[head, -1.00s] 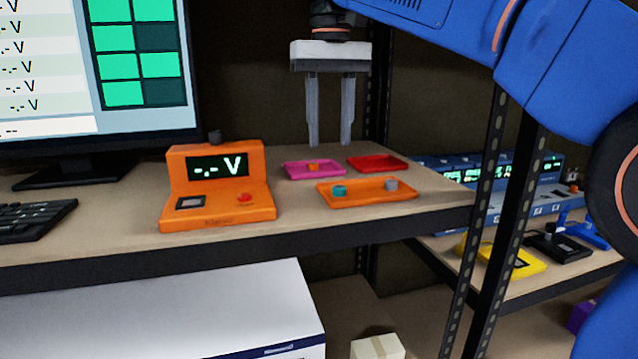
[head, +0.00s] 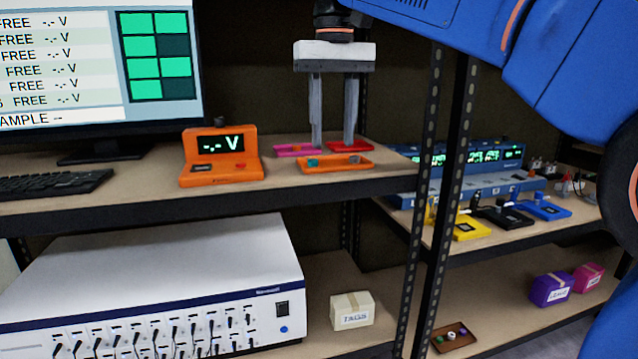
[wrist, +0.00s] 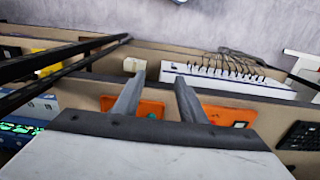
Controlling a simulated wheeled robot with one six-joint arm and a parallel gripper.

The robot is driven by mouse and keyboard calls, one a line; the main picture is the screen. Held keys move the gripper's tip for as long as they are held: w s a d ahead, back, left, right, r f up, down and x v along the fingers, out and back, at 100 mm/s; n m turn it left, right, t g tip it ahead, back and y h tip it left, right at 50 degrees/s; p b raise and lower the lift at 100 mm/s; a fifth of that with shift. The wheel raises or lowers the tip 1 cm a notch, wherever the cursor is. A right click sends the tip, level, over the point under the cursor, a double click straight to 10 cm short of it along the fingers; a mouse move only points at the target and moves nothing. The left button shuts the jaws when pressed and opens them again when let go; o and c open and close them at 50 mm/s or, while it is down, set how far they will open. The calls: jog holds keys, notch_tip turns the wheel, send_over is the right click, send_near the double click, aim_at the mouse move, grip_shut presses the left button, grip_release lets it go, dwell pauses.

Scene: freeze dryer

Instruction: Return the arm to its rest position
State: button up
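My gripper (head: 334,143) hangs from my blue arm with its fingers pointing down in the head view. The two grey fingers are apart with nothing between them, so it is open and empty.
The orange meter (head: 222,160), monitor (head: 110,134) and keyboard (head: 55,184) stand on the upper shelf. The orange tray (head: 322,168), pink tray (head: 290,152) and red tray (head: 362,145) lie near its right end. Black rack posts (head: 440,200) stand to the right. A white instrument (head: 150,275) sits below.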

jog(key=s+d+f+m+t, duration=0.1)
jog(key=s+d+f, duration=0.3)
jog(key=d+f, duration=0.55)
jog(key=s+d+f+t, duration=0.1)
jog(key=s+d+f, duration=0.4)
jog(key=f, duration=0.4)
jog(key=s+d+f+m+t, duration=0.1)
jog(key=s+d+f, duration=0.5)
jog(key=f, duration=0.3)
jog(key=s+d+f+m+t, duration=0.1)
jog(key=s+d+f, duration=0.4)
jog(key=f, duration=0.4)
jog(key=shift+s+d+f+t, duration=0.2)
jog(key=shift+d+t, duration=0.1)
jog(key=shift+d, duration=0.15)
